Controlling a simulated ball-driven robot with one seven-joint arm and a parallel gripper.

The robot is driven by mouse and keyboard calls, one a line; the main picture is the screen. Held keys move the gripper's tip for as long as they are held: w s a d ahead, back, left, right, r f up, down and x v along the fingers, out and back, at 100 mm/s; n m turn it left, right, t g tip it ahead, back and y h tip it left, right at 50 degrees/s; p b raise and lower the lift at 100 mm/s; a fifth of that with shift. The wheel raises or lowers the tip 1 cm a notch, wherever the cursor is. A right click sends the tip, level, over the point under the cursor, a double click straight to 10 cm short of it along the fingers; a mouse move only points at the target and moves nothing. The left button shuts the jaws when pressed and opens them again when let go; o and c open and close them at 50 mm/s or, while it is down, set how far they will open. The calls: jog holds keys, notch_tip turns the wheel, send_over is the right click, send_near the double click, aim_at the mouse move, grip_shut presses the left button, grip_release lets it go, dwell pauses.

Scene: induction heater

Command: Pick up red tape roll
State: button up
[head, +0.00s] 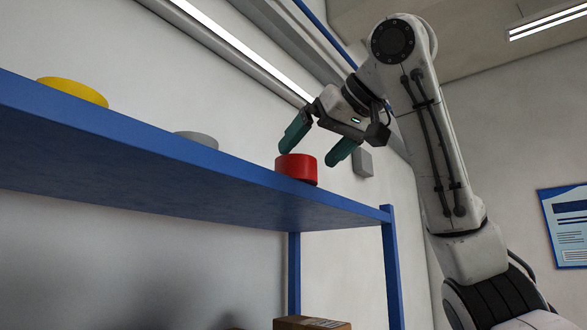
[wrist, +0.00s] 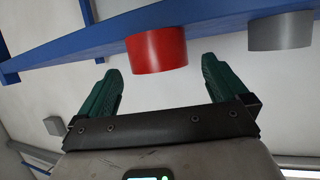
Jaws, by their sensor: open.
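The red tape roll (head: 296,168) sits on the blue shelf (head: 150,150) near its right end in the head view. In the wrist view the red tape roll (wrist: 157,50) is at the upper middle, beyond the fingertips and between their lines. My gripper (head: 315,147) is open, with its green fingers above and to either side of the roll in the head view. In the wrist view my gripper (wrist: 160,65) shows nothing between its fingers. Whether a finger touches the roll cannot be told.
A grey roll (head: 197,139) and a yellow roll (head: 73,91) sit farther left on the same shelf. A cardboard box (head: 311,323) is below the shelf. A blue shelf post (head: 391,265) stands at the right end. A wall lies behind.

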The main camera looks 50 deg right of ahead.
aim_at(301, 165)
jog(key=p+x, duration=0.2)
jog(key=x, duration=0.3)
jog(key=shift+d+p, duration=0.2)
jog(key=shift+p, duration=0.15)
jog(key=shift+w+f, duration=0.25)
jog(key=shift+w, duration=0.15)
jog(key=shift+c, duration=0.4)
jog(key=c, duration=0.8)
jog(key=shift+r, duration=0.1)
